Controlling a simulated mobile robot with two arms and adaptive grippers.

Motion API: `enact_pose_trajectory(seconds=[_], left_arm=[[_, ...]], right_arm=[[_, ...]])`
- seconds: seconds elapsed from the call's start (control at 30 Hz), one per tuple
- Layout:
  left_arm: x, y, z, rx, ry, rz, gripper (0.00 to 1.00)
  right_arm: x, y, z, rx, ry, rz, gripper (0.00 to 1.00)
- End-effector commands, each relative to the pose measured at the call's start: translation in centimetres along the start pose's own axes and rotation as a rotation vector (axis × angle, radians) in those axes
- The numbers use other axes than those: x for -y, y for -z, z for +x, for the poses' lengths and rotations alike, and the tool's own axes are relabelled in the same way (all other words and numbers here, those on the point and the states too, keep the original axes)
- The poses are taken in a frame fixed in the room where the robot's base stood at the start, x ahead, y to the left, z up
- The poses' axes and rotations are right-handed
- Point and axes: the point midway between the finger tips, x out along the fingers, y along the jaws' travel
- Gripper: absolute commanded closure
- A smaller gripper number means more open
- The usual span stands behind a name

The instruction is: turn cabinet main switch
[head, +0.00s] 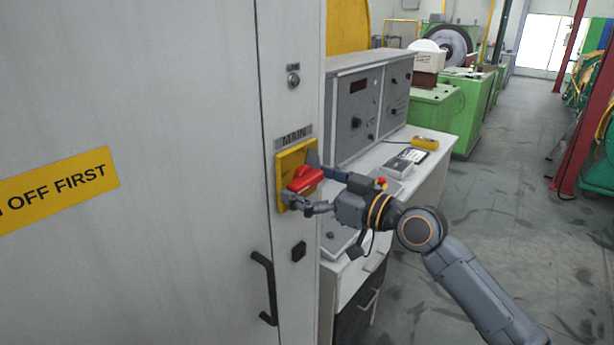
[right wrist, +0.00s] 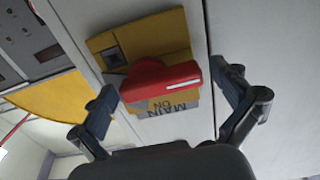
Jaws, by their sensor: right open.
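The main switch is a red handle (head: 304,180) on a yellow plate (head: 283,160) on the grey cabinet's front, under a "MAIN" label (head: 293,137). In the right wrist view, the red handle (right wrist: 160,82) with a white stripe lies between the spread fingers (right wrist: 164,105). Gaps show on both sides, and the handle is not gripped. The yellow plate (right wrist: 162,38) and an upside-down "MAIN ON" label (right wrist: 170,107) show there. My left gripper is out of view.
A keyed lock (head: 293,80) is above the switch; a black latch (head: 299,251) and a black door handle (head: 265,288) are below. A control desk (head: 360,110) stands close to the right, beside my right arm. Green machines (head: 430,110) are farther back. The aisle floor (head: 530,180) is open.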

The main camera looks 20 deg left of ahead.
Motion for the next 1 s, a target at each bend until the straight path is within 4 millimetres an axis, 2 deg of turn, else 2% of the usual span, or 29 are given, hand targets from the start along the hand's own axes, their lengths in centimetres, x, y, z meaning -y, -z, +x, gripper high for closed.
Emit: enact_pose_trajectory(seconds=[0.3, 0.53, 0.57, 1.0], left_arm=[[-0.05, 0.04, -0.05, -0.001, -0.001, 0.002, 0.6], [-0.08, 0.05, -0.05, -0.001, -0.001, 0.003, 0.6], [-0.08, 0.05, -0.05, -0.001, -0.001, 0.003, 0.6], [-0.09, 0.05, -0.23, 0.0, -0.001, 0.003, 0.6]], right_arm=[[-0.05, -0.03, 0.21, 0.0, -0.001, 0.0, 0.02], [-0.05, -0.01, 0.19, 0.0, -0.001, 0.0, 0.49], [-0.05, -0.01, 0.19, 0.0, -0.001, 0.0, 0.51], [-0.07, 0.25, 0.2, -0.003, -0.002, 0.089, 0.51]])
